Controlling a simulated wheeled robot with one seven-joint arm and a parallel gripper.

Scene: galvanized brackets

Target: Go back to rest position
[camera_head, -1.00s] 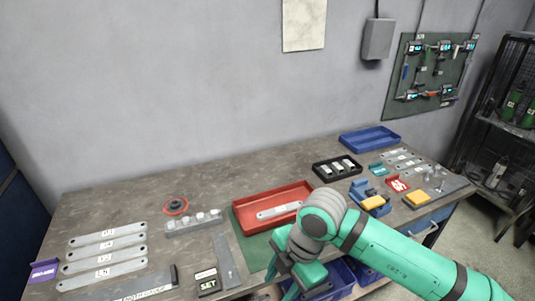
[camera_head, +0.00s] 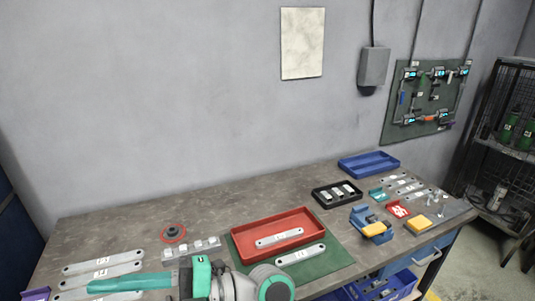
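My arm (camera_head: 235,286) crosses the bottom edge of the head view, with a green link reaching left over the lower brackets. No gripper fingers can be made out. A galvanized bracket (camera_head: 279,238) lies in the red tray (camera_head: 309,216). Another bracket (camera_head: 301,255) lies on the green mat (camera_head: 333,262), just in front of the tray and apart from it. On the left of the bench, several long brackets (camera_head: 85,267) lie in a row, partly hidden by my arm.
The bench (camera_head: 130,225) carries a red round object (camera_head: 173,233), a grey block with pegs (camera_head: 190,247), a black tray (camera_head: 337,193), a blue tray (camera_head: 369,163) and a blue-and-yellow fixture (camera_head: 371,225). Blue bins (camera_head: 395,286) sit below the front edge. The air above the bench is clear.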

